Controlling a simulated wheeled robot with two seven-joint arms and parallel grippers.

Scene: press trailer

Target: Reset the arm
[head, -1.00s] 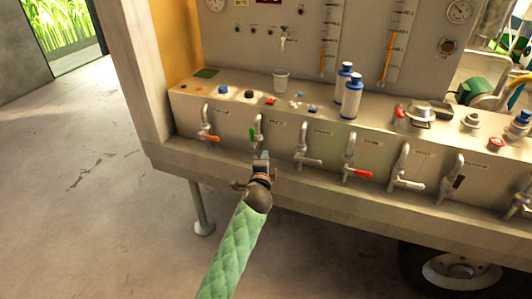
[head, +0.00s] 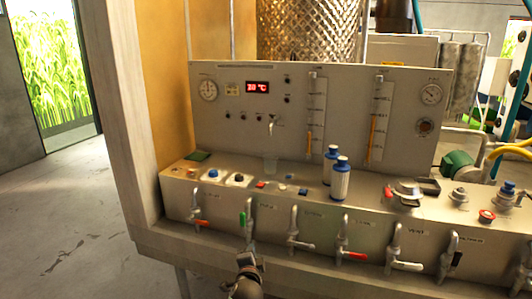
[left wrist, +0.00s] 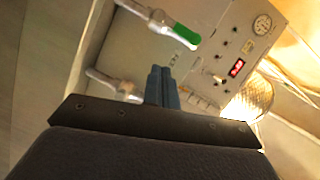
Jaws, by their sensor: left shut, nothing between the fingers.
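My left gripper (head: 249,256) is at the bottom of the head view, in front of the panel's lower edge and just below the green-handled valve (head: 243,219). In the left wrist view its fingers (left wrist: 163,87) are together, with nothing between them. The green handle (left wrist: 186,33) shows there above and to the right of the fingertips, apart from them. Most of the left arm is below the head view. My right gripper is in neither view.
A row of valves with red, white and black handles runs along the front, including a red one (head: 354,255). A gauge panel (head: 240,110) rises behind. Open floor (head: 80,230) lies left.

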